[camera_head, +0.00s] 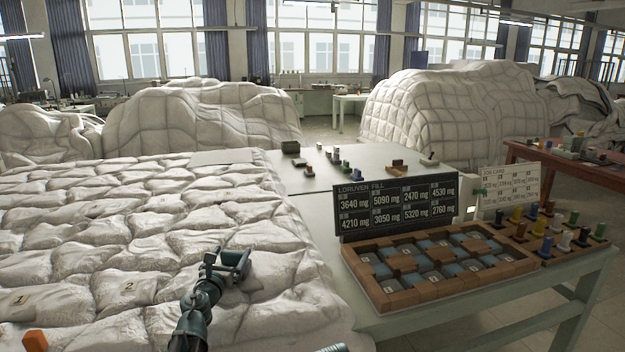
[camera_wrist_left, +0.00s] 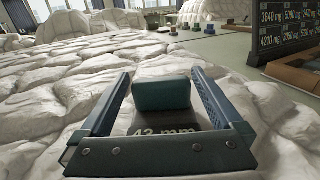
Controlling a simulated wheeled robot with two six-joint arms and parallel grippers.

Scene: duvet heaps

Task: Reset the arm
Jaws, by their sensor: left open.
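My left arm comes up from the bottom of the head view, over the white quilted duvet (camera_head: 130,230). Its gripper (camera_head: 232,262) is low over the duvet near its right part; I cannot tell whether it touches the cloth. In the left wrist view the two fingers of the left gripper (camera_wrist_left: 161,75) stand wide apart. A dark teal block (camera_wrist_left: 162,94) shows between them, with "42 mm" lettering below it; I cannot tell whether the block is part of my gripper. No held object is clear. My right gripper is not in view.
To the right, a pale table (camera_head: 295,182) bears a wooden compartment tray (camera_head: 390,300), a dark number board (camera_head: 395,207) and several pegs. Numbered patches and an orange block (camera_head: 35,340) lie on the duvet at left. More duvet heaps (camera_head: 450,110) stand behind.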

